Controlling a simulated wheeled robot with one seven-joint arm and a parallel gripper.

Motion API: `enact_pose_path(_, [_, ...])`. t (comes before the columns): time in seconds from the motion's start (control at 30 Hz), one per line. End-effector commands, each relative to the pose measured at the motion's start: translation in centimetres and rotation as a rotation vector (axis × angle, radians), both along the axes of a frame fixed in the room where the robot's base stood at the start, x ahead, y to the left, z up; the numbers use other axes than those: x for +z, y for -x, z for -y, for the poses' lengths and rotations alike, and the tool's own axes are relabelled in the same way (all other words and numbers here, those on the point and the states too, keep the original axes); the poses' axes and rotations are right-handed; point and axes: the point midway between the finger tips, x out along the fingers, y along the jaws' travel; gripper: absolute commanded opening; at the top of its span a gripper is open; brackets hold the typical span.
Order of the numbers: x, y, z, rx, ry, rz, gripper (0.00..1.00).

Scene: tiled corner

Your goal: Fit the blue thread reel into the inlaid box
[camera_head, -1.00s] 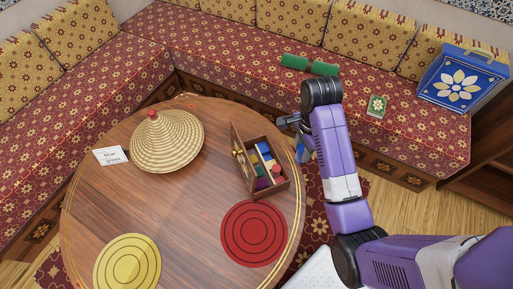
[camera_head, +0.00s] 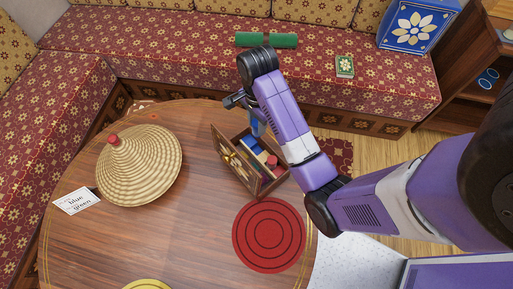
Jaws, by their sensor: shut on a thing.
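The inlaid box (camera_head: 274,183) stands on the round wooden table, near its right edge. Its lid (camera_head: 232,160) is open on the left side. Inside are small coloured pieces, among them a blue one and a red one, partly hidden by my arm. My gripper (camera_head: 249,109) is above the far end of the box, shut on the blue thread reel (camera_head: 256,127). The reel hangs below the fingers at the far end of the box. I cannot tell whether it is inside the box or just above it.
A woven cone-shaped cover (camera_head: 140,165) stands on the table's left, beside a card reading blue and green (camera_head: 76,201). A red round mat (camera_head: 269,235) lies in front of the box; a yellow mat (camera_head: 148,285) shows at the bottom edge. Patterned benches surround the table's far side.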

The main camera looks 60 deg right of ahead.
Motion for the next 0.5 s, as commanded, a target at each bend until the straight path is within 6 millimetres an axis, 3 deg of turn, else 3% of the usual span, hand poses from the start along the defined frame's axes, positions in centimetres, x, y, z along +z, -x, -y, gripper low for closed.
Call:
enact_pose_path(0.03, [-1.6, 0.2, -0.1, 0.000, -0.004, -0.007, 0.00])
enact_pose_path(0.3, [-7.6, 0.2, -0.1, 0.000, -0.003, -0.006, 0.00])
enact_pose_path(0.5, [-9.8, 0.1, 0.0, 0.000, -0.001, -0.003, 0.00])
